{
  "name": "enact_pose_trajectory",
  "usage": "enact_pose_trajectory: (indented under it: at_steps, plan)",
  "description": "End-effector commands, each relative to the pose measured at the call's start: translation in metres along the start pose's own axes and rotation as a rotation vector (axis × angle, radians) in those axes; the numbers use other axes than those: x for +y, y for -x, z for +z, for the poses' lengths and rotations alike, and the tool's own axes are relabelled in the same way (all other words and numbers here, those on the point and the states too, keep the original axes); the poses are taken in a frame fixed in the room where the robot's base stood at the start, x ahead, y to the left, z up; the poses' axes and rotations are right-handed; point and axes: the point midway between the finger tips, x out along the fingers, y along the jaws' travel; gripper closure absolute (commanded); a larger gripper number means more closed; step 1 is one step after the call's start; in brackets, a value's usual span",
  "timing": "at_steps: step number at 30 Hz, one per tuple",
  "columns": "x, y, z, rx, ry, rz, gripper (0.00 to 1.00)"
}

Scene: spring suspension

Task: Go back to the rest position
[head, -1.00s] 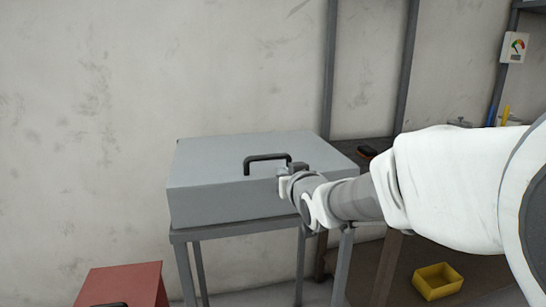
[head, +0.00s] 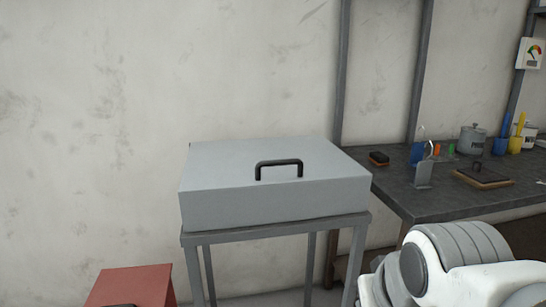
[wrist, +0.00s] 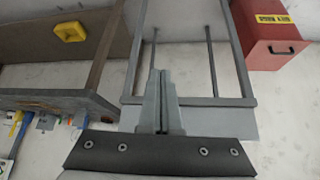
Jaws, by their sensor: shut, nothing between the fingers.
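My gripper (wrist: 161,105) shows in the wrist view, its two fingers together and nothing between them. In the head view the gripper itself is out of sight; only part of my white arm shows at the lower right. A grey box (head: 240,205) with a black handle (head: 279,168) sits closed on a grey metal stand (head: 275,228). My arm is apart from the box in the head view. The wrist view is turned over and shows the stand's frame (wrist: 240,72) behind the fingers.
A dark workbench (head: 440,200) at the right holds a brush (head: 379,158), a metal pot (head: 472,139) and coloured tools. A red box (head: 130,287) stands at the lower left. A yellow bin (wrist: 70,25) shows in the wrist view. The wall is bare above the grey box.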

Motion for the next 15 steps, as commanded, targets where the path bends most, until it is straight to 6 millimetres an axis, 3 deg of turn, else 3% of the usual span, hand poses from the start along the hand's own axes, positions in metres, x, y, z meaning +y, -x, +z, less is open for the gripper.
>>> enact_pose_trajectory:
  at_steps: [3, 4, 15]
  plan:
    - [0.001, 0.018, 0.042, -0.099, -0.013, -0.015, 1.00]
    - [0.001, 0.031, 0.028, -0.095, -0.011, -0.014, 1.00]
    - [0.003, 0.107, -0.025, -0.094, -0.011, -0.012, 1.00]
